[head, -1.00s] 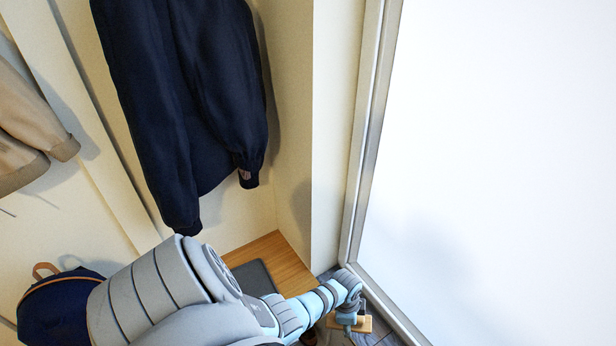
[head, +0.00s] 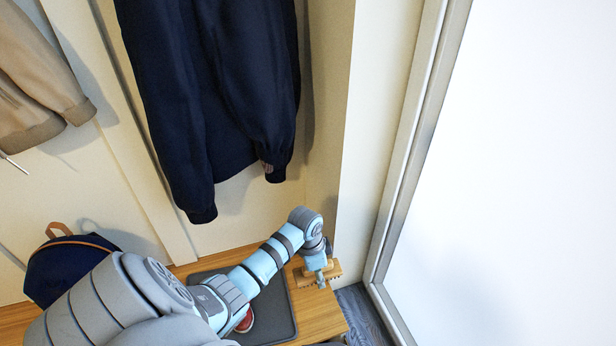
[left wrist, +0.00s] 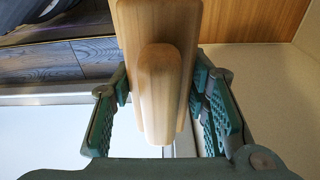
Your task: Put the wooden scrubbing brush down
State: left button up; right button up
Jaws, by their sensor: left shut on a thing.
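The wooden scrubbing brush (head: 334,270) is light wood and shows beside the end of my left arm in the head view. My left gripper (head: 321,282) holds it near the right end of the wooden bench (head: 325,316), by the wall. I cannot tell whether the brush touches the bench. In the left wrist view the brush (left wrist: 160,90), with a raised rounded handle, lies between the green finger pads of my left gripper (left wrist: 162,112). My right gripper is not in view.
A dark grey mat (head: 279,328) lies on the bench, with a red item (head: 246,321) partly hidden by my arm. A navy jacket (head: 220,100) hangs above. A dark blue backpack (head: 70,266) stands at left. A metal-framed white panel (head: 520,170) is at right.

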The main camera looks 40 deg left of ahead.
pick_arm(q)
jog(key=shift+s+a+r+b, duration=0.3)
jog(key=shift+r+b, duration=0.2)
jog(key=shift+r, duration=0.1)
jog(key=shift+s+b, duration=0.25)
jog(key=shift+b, duration=0.1)
jog(key=shift+n, duration=0.3)
notch_tip(320, 180, down, 14)
jog(key=b, duration=0.6)
jog(key=shift+r, duration=0.15)
notch_tip(320, 180, down, 5)
jog(key=b, duration=0.3)
jog(key=shift+r, duration=0.2)
jog(key=shift+f, duration=0.6)
jog(key=o, duration=1.1)
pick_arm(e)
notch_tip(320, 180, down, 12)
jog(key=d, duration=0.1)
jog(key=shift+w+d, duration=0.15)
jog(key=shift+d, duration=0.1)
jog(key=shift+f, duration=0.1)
